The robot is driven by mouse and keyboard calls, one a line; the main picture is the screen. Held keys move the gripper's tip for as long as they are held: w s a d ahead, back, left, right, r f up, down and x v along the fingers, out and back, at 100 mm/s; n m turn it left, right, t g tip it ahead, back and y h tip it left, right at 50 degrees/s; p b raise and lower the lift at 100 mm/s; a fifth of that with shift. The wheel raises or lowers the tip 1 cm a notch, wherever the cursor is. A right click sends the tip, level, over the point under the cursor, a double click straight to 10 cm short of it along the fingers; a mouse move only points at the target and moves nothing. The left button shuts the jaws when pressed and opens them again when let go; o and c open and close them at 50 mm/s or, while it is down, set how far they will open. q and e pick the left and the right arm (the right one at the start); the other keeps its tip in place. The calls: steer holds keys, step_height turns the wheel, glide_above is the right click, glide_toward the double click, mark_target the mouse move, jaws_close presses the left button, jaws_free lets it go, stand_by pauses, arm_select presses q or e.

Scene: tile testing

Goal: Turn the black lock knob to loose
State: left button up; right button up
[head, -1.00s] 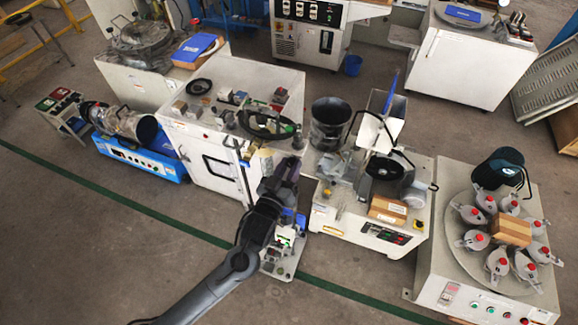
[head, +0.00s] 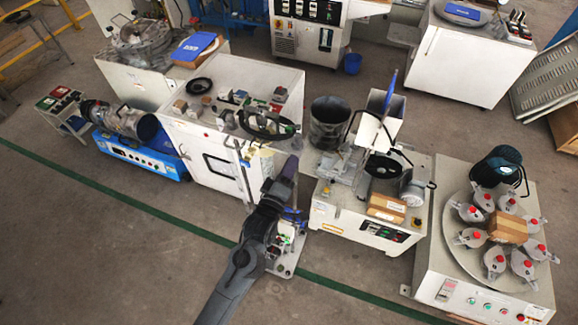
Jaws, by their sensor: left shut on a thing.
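My left gripper (head: 286,170) is at the top of a small floor-standing tester (head: 284,266), beside the white cabinet. It is shut, and its fingers and dark wrist cover the top of the tester. The black lock knob cannot be made out; it appears to be hidden in or behind the gripper. Blue parts and a small lit green panel of the tester show to the right of my arm. My right gripper is not in view.
A machine with a dark bucket (head: 329,122) stands close on the right. A turntable with several grey pots (head: 494,262) is farther right. Floor in front is clear.

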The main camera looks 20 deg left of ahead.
arm_select(q)
steer(key=shift+n, duration=1.1)
steer(key=o, duration=1.1)
steer(key=shift+c, duration=0.2)
steer(key=s+p, duration=0.5)
steer(key=s, duration=0.6)
steer(key=shift+d+f, duration=0.15)
steer(key=shift+f, duration=0.05)
